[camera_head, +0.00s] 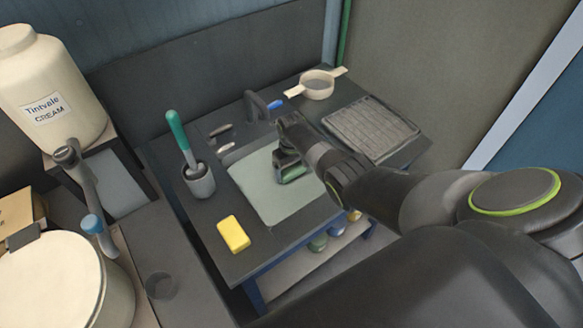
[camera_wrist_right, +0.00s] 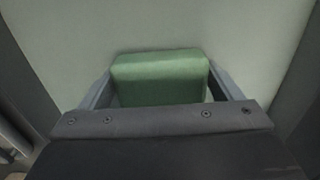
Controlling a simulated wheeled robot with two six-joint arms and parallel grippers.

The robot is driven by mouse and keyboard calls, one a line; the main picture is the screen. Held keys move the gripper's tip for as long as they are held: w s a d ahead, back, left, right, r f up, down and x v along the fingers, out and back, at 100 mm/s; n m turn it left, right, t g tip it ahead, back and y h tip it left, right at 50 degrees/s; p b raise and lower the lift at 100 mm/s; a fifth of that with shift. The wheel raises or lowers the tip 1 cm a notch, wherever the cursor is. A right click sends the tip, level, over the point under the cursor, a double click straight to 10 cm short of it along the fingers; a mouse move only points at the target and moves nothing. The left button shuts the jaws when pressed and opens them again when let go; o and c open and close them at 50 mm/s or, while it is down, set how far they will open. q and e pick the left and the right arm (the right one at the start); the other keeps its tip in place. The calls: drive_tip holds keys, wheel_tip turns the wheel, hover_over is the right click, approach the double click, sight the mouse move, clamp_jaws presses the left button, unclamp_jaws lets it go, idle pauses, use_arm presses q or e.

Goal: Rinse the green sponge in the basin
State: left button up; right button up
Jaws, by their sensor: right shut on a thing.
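The green sponge (camera_wrist_right: 160,78) is between the two fingers of my right gripper (camera_wrist_right: 165,85) in the right wrist view. In the head view the sponge (camera_head: 293,176) shows below my right gripper (camera_head: 291,163), over the pale basin (camera_head: 262,201). My right gripper is shut on the sponge. Whether the sponge touches the basin floor I cannot tell. The basin is set into a dark counter. My left gripper is not in the head view.
A yellow sponge (camera_head: 233,233) lies on the counter left of the basin. A grey cup (camera_head: 198,181) with a green-handled brush (camera_head: 180,136) stands behind it. A faucet (camera_head: 256,104) stands behind the basin. A strainer (camera_head: 317,84) and a ridged drying mat (camera_head: 371,129) are at the right.

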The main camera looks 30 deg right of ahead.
wheel_tip(320, 180, up, 7)
drive_tip(key=p, duration=0.6)
drive_tip(key=shift+f, duration=0.2)
drive_tip(key=shift+r, duration=1.05)
